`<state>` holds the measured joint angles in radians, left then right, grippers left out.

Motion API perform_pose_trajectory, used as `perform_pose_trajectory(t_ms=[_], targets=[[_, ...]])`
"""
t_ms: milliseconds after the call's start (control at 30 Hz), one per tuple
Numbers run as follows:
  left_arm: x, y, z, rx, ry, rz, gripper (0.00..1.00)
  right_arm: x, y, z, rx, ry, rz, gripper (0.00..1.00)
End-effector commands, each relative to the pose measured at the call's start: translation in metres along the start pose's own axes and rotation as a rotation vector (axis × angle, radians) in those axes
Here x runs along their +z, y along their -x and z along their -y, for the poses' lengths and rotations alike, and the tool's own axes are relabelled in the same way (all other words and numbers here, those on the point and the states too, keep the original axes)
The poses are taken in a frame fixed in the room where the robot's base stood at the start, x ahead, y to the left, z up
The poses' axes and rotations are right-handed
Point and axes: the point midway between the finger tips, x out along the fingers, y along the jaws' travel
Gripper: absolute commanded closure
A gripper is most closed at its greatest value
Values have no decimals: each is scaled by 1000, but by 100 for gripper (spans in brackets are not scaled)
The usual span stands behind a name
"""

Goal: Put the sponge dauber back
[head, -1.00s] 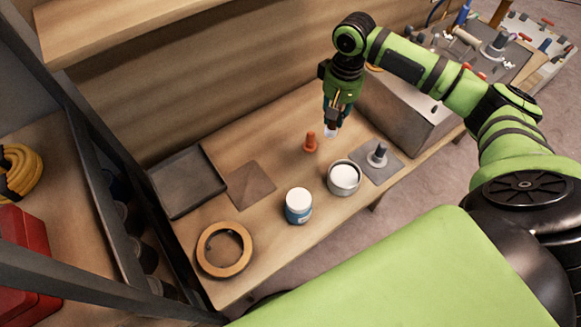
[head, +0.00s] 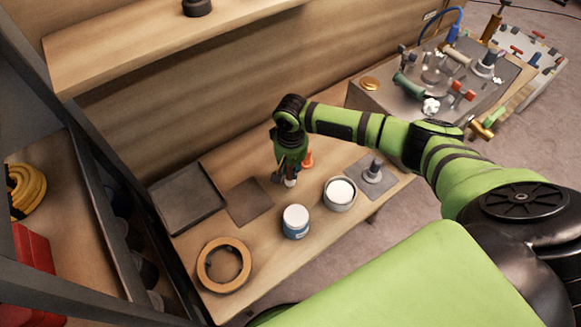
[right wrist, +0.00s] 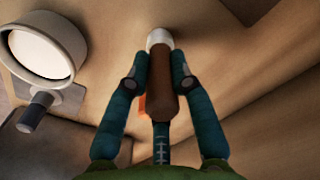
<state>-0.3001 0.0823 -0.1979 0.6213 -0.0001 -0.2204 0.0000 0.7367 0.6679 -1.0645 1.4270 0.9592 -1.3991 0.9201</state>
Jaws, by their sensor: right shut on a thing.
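My right gripper (head: 284,178) is shut on the sponge dauber, which has a brown handle (right wrist: 163,92) and a pale rounded tip. In the right wrist view the handle lies between both fingers (right wrist: 160,82), with the tip pointing away from my palm. In the head view the white tip (head: 290,183) shows just below the fingers, low over the wooden bench (head: 335,280); whether it touches the bench I cannot tell. My fingers hide most of the handle there. My left gripper is not in view.
An orange peg-like piece (head: 307,159) stands close behind my gripper. Nearby are an open tin of white stuff (head: 340,193), a blue jar (head: 296,222), a grey plate with a post (head: 373,172), a brown square mat (head: 249,202), a dark tray (head: 188,198) and a tape ring (head: 223,264).

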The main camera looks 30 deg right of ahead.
Motion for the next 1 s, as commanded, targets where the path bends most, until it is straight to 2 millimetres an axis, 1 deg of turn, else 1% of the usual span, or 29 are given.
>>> perform_pose_trajectory(t_ms=[100,433,467,500,533,867,967,1000], targets=[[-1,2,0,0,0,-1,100,-1,-8,0,-1,0,-2,100],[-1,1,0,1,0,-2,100,0,-11,0,-1,0,-2,100],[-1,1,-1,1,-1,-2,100,0,-12,0,0,1,-2,73],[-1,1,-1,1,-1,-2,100,-1,-11,0,0,1,-2,57],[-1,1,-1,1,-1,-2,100,0,-11,0,0,1,-2,53],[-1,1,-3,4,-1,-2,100,-1,-10,0,-1,1,-2,53],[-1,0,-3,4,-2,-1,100,-1,-3,0,-2,1,-3,53],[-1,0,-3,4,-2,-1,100,-1,2,0,-2,1,-3,53]])
